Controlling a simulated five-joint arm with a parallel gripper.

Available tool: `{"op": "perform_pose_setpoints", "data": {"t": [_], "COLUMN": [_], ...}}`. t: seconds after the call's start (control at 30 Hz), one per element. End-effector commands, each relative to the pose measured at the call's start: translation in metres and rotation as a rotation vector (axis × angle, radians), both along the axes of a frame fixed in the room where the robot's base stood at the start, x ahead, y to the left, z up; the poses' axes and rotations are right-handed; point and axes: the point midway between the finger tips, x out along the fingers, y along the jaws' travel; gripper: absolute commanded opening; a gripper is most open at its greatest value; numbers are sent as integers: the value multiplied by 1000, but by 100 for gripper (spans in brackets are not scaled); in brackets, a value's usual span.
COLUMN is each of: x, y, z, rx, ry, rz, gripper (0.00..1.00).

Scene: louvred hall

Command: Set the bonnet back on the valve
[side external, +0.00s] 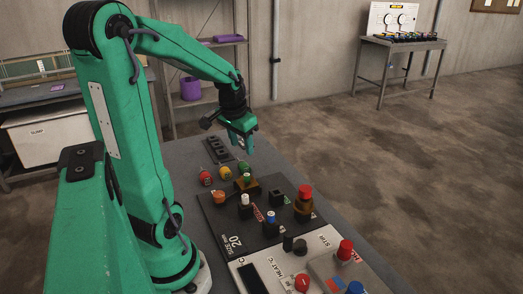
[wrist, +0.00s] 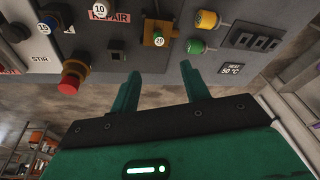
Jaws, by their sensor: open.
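My gripper (side external: 243,142) hangs open and empty above the far end of the bench. In the wrist view its two fingers (wrist: 161,74) are apart with nothing between them. A small part with a green top marked 20 (wrist: 158,40) sits on a brass-coloured block, just beyond the fingertips; it also shows in the side view (side external: 246,178). A black square block with an open top (side external: 277,198) stands on the dark board; the wrist view shows it too (wrist: 117,51). Which of these is the bonnet and which the valve I cannot tell for certain.
On the dark board (side external: 225,225) stand a white-topped part (side external: 245,207), a blue-topped part (side external: 270,222) and a tall red-topped brass part (side external: 305,198). A control panel (side external: 310,262) is in front.

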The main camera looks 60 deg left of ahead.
Motion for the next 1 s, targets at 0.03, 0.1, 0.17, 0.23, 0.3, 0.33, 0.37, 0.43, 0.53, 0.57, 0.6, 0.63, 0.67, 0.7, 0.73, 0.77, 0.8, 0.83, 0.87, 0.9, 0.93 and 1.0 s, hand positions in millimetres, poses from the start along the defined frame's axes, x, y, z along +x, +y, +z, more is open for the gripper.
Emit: {"op": "perform_pose_setpoints", "data": {"t": [0.03,0.1,0.17,0.23,0.3,0.33,0.37,0.43,0.53,0.57,0.6,0.63,0.67,0.7,0.73,0.77,0.8,0.83,0.87,0.9,0.93,1.0], "x": [0,0,0,2,4,6,8,13,22,26,30,33,37,42,45,48,53,56,59,63,66,73], "y": [0,0,0,-1,-3,-4,-6,-10,-19,-21,-26,-29,-33,-37,-41,-45,-50,-54,-58,-63,-68,-78], "z": [0,0,0,0,0,0,1,1,1,1,2,2,2,2,3,3,3,3,3,3,4,4], "rx": [0,0,-1,-5,-13,-18,-23,-38,-69,-78,-91,-102,-112,-126,-135,-146,-157,-167,-175,-185,-193,-209], "ry": [0,0,-1,0,-1,-2,-3,-5,-4,-6,-6,-5,-3,-3,-2,1,4,5,8,11,13,21], "rz": [0,0,3,9,26,35,49,83,154,180,214,242,269,308,336,367,405,434,463,503,533,602], "gripper": [46,55,55,55,55,55,55,55,55,55,55,55,55,55,55,55,55,55,55,55,55,55]}}
